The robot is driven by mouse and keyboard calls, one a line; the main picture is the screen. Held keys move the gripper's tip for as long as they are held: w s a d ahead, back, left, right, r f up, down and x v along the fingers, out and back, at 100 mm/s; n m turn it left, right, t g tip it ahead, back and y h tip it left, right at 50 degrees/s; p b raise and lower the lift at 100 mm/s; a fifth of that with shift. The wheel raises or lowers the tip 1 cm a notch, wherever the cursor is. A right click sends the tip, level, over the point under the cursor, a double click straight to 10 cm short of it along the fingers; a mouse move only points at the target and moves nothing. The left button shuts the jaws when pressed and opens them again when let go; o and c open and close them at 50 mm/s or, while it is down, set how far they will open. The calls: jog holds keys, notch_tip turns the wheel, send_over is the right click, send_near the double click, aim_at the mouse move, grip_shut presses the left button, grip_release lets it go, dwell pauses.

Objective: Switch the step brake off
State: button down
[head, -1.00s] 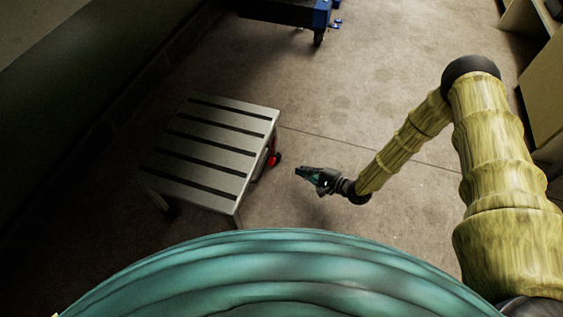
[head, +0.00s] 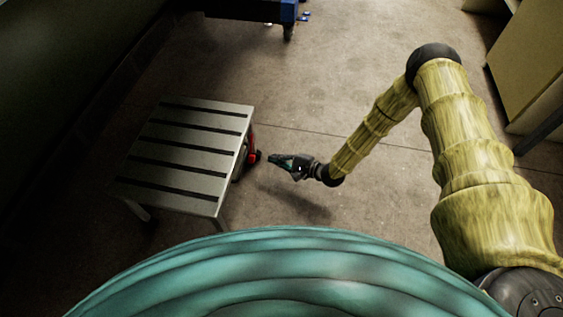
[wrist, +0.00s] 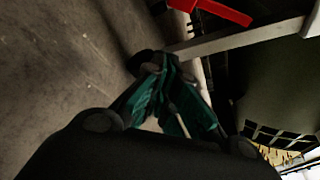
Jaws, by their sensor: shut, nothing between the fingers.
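The step (head: 184,150) is a low grey stool with dark slots in its top, standing on the floor left of centre in the head view. Its red brake part (head: 253,150) shows at its right side. The red part also shows at the top of the wrist view (wrist: 222,10). My gripper (head: 270,158) is shut and empty, just right of the red part in the head view. In the wrist view its teal fingers (wrist: 160,62) meet below the red part and seem apart from it. The step's underside is mostly hidden.
A blue-ended dark stand (head: 288,12) is at the top of the head view. Tan cabinets (head: 525,75) stand at the right, and a dark wall (head: 60,60) runs along the left.

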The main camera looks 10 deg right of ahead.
jog(key=b+x, duration=0.2)
jog(key=x, duration=0.4)
jog(key=shift+f, duration=0.1)
jog(key=shift+s+a+r+b, duration=0.2)
jog(key=shift+s+r+b, duration=0.2)
jog(key=shift+s+r, duration=0.35)
jog(key=shift+s+a+r+b, duration=0.2)
jog(key=shift+s+r+b, duration=0.2)
jog(key=shift+s+r, duration=0.3)
jog(key=shift+s+d, duration=0.1)
jog(key=shift+r+p, duration=0.1)
jog(key=shift+p, duration=0.2)
